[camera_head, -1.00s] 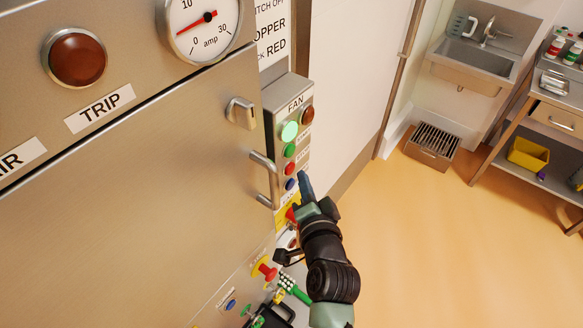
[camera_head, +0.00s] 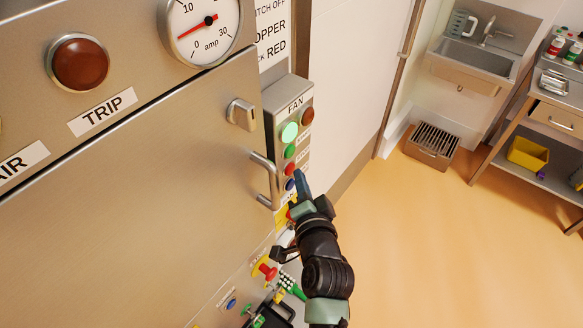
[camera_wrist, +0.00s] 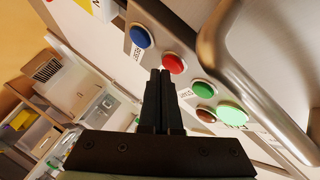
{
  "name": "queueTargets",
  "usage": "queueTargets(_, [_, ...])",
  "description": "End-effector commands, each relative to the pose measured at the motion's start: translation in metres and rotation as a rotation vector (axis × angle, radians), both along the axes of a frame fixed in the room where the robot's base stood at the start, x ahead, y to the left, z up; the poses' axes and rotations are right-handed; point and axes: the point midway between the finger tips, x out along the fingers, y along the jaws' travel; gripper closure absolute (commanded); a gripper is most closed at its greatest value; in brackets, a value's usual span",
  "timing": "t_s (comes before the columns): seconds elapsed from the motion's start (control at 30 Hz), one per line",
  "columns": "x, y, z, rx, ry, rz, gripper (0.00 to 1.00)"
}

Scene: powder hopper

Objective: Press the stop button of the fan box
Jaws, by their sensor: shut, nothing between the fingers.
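The fan box (camera_head: 275,110) is a grey box labelled FAN on the wall beside the steel cabinet. It has a lit green lamp (camera_head: 289,132), a dark red-brown lamp (camera_head: 308,115), a green button (camera_head: 290,152), a red button (camera_head: 289,169) and a blue button (camera_head: 290,185). The red button also shows in the wrist view (camera_wrist: 173,63), between the blue one (camera_wrist: 140,36) and the green one (camera_wrist: 204,89). My gripper (camera_head: 299,174) is shut and empty, its tips close beside the red button. I cannot tell whether they touch it. The small button labels are unreadable.
A bent metal handle (camera_head: 265,180) sticks out just left of the fan box and looms large in the wrist view (camera_wrist: 250,75). Red, yellow and blue controls (camera_head: 267,272) lie below. The floor (camera_head: 430,240) to the right is clear, with a sink (camera_head: 473,60) beyond.

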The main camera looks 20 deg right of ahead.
Motion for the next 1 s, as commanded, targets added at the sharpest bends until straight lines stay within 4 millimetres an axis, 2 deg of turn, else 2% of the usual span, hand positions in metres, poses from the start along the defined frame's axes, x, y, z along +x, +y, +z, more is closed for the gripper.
queueTargets(1.0, [0.0072, 0.0061, 0.0003, 0.0, 0.0, 0.001, 1.0])
